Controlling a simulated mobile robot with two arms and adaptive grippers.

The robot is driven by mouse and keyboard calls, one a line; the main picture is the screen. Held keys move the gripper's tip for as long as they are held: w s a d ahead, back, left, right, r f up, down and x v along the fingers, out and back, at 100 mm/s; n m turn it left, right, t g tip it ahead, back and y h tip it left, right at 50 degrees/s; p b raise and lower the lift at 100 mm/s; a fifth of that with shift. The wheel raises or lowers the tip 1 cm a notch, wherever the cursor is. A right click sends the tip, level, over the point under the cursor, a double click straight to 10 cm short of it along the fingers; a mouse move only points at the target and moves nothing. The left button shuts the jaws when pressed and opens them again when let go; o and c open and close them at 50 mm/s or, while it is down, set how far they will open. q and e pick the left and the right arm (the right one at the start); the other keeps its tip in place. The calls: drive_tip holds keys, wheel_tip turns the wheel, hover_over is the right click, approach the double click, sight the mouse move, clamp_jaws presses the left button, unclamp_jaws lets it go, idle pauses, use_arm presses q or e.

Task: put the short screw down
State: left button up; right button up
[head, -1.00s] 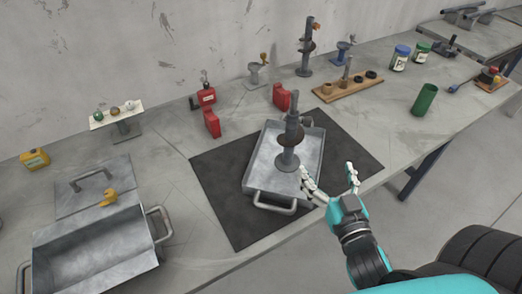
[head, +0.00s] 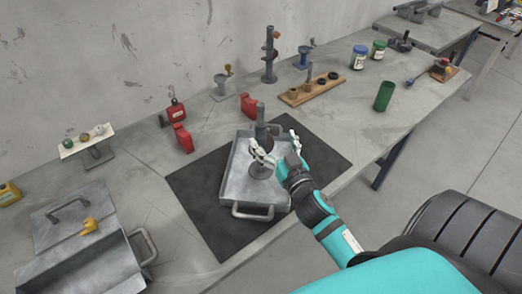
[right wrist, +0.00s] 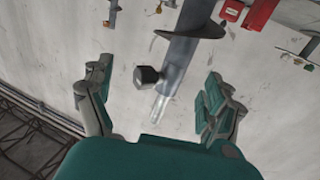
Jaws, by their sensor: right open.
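The short screw (head: 261,113), a dark grey auger with a shaft and spiral flight, stands upright in the grey metal tray (head: 236,188). My right gripper (head: 277,147) is open at the screw, its fingers reaching toward the shaft and partly covering its middle. In the right wrist view, the screw (right wrist: 181,55) shows ahead of and between the spread fingers of the gripper (right wrist: 155,90), with a gap on both sides. A dark knob sticks out from its shaft. My left gripper is not in view.
The tray sits on a black mat (head: 195,190). A taller auger (head: 269,58) stands behind near the wall, beside a wooden rack (head: 315,90). An open metal box (head: 85,265) is at left front.

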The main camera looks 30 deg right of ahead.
sight(266, 132)
drive_tip(key=w, duration=0.1)
drive_tip(key=w+p, duration=0.1)
drive_tip(key=w, duration=0.2)
drive_tip(key=shift+d+r, duration=0.1)
drive_tip(key=shift+d, duration=0.15)
drive_tip(key=shift+w+d, duration=0.1)
drive_tip(key=shift+w, duration=0.2)
drive_tip(key=shift+s, duration=0.1)
drive_tip(key=shift+c, duration=0.3)
